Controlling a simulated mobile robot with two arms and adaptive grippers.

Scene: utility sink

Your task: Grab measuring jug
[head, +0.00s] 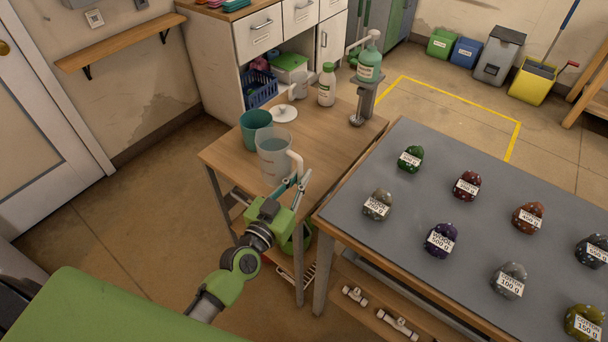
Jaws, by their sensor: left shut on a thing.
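The measuring jug (272,150) is a clear, pale vessel with a white handle on its right side. It stands upright at the near edge of the small wooden table. My left gripper (297,184) reaches up from below the table edge and is shut on the jug's handle. The fingers are small in the view and partly overlap the handle. Whether the jug touches the table is hard to tell. My right gripper is not in the head view.
A teal cup (254,125) stands just behind the jug, with a white lid (284,113), a white bottle (327,85) and a green pump bottle (369,66) farther back. A grey-topped table (400,250) with several labelled yarn-like balls is at right.

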